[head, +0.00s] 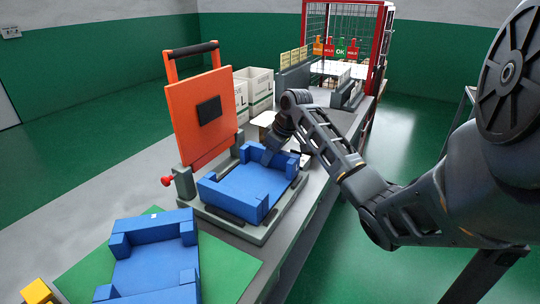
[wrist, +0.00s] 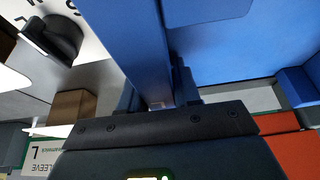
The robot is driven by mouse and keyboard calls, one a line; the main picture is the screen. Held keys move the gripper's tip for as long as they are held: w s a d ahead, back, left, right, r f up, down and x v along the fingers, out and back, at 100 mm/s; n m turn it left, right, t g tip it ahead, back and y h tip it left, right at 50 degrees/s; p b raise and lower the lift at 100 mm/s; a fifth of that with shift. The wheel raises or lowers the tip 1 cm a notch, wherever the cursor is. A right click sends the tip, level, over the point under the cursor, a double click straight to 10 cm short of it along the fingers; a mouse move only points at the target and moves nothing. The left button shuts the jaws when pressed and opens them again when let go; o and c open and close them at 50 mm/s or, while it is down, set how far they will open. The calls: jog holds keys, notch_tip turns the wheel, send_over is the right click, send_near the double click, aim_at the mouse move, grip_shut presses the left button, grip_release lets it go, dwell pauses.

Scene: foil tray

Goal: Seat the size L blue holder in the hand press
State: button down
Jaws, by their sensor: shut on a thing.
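A blue holder (head: 240,191) with raised corner blocks lies over the grey base of the hand press (head: 262,232). I cannot tell whether it sits fully flush. The press's orange lid (head: 200,118) stands open at the left. My gripper (head: 272,150) is at the holder's far right wall, shut on it. In the wrist view the holder's wall (wrist: 135,40) runs between my fingers, and the fingertips are mostly hidden. A second blue holder (head: 155,262) lies on the green mat at the front. No size mark is readable on either holder.
The green mat (head: 227,268) covers the bench front. A red knob (head: 167,181) sticks out left of the press. White cartons (head: 258,88) stand behind the press. Farther back are coloured tags (head: 340,48) and a red-framed cage (head: 384,45).

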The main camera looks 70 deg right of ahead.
jog(key=shift+f, duration=0.25)
jog(key=c, duration=0.7)
grip_release()
jog(key=shift+a+f, duration=0.15)
jog(key=shift+s, duration=0.1)
jog(key=v, duration=0.7)
jog(key=shift+r+b, duration=0.2)
jog(key=shift+b, duration=0.15)
jog(key=shift+r, duration=0.55)
